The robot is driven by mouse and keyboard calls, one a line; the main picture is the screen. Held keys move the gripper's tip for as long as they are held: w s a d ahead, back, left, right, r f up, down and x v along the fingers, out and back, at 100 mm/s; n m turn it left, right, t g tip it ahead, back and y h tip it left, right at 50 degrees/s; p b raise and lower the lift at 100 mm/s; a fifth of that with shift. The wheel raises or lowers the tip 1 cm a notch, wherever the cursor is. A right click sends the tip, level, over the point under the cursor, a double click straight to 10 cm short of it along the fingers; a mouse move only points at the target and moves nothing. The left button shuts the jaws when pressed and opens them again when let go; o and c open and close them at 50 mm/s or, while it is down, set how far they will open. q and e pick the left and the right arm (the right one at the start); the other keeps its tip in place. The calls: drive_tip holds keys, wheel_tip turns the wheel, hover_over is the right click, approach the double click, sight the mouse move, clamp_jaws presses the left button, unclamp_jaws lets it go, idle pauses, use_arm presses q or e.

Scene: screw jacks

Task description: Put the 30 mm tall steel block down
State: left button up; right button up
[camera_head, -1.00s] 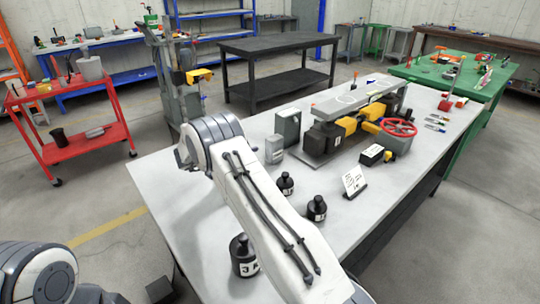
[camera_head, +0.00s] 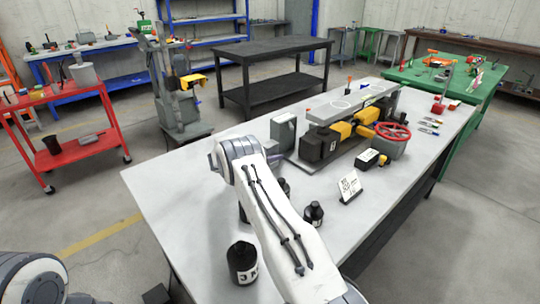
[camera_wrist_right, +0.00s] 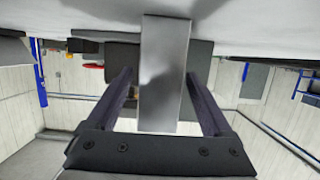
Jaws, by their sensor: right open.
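The steel block (camera_wrist_right: 165,75) is a plain grey upright shape in the right wrist view. It lies between the two dark fingers of my right gripper (camera_wrist_right: 157,76). Gaps show on both sides of it, so the fingers are open and apart from it. Its upper end in that view meets the pale surface, which looks like the tabletop (camera_wrist_right: 80,20) seen upside down; I cannot tell the exact contact. In the head view my right arm crosses the near part of the white table (camera_head: 190,200) and I cannot make out its fingertips. My left gripper is not in view.
Black weights, one near the front (camera_head: 242,263) and one further right (camera_head: 314,214), stand close to my right arm. The table's left side is clear.

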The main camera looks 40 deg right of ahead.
clamp_jaws()
idle(1.4)
drive_tip(key=shift+r, duration=0.2)
